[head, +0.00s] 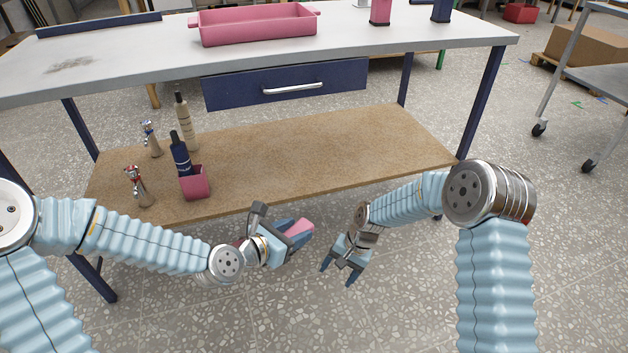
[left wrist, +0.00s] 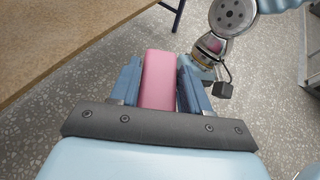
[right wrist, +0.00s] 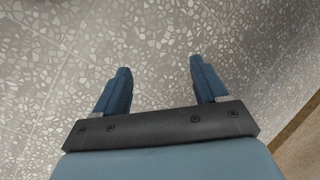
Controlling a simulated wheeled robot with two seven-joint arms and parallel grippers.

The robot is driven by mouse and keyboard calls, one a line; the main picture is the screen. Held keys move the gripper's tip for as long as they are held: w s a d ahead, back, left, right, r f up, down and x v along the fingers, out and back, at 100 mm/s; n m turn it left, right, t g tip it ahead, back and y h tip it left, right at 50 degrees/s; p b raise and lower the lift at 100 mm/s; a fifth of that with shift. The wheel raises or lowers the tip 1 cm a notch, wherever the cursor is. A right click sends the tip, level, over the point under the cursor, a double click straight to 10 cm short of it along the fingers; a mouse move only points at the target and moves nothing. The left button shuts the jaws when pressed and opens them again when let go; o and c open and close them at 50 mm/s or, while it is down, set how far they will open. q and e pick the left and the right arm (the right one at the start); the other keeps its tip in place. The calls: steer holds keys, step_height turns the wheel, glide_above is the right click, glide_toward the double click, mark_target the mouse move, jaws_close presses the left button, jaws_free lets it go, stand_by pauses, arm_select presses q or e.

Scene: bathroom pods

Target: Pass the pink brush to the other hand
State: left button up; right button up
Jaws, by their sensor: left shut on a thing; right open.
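The pink brush (head: 300,228) is held in my left gripper (head: 293,233), in front of the bench's lower shelf. In the left wrist view the brush (left wrist: 159,78) shows as a pink block between the two blue fingers of the left gripper (left wrist: 160,85); no bristles can be made out. My right gripper (head: 341,270) is to the right of the brush and lower in the head view, apart from it. In the right wrist view the right gripper (right wrist: 161,85) is open, with only speckled floor between its fingers.
A workbench (head: 420,48) bears a pink tray (head: 258,26) and has a blue drawer (head: 288,84). Its wooden lower shelf (head: 330,145) holds bottles, a pink cup (head: 194,184) and metal taps at the left. A wheeled cart (head: 600,70) stands at the right.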

steer(key=w+a+r+m+g, duration=0.1)
steer(key=w+a+r, duration=0.15)
steer(key=r, duration=0.55)
steer(key=w+a+r+m, duration=0.15)
steer(key=w+r, duration=0.25)
steer(key=r, duration=0.4)
step_height(320, 180, up, 11)
steer(key=g+h, duration=0.1)
glide_above(303, 223)
steer(key=w+d, duration=0.3)
steer(key=w, duration=0.2)
steer(key=shift+m, duration=0.25)
steer(key=x, duration=1.1)
steer(key=shift+s+a, duration=0.1)
steer(key=shift+s, duration=0.3)
steer(key=shift+c, duration=0.4)
arm_select(q)
steer(key=shift+d, duration=0.1)
arm_select(e)
steer(key=c, duration=1)
arm_select(q)
steer(key=o, duration=0.9)
steer(key=shift+s, duration=0.1)
arm_select(e)
steer(key=shift+a, duration=0.15)
arm_select(q)
steer(key=shift+o, duration=1.3)
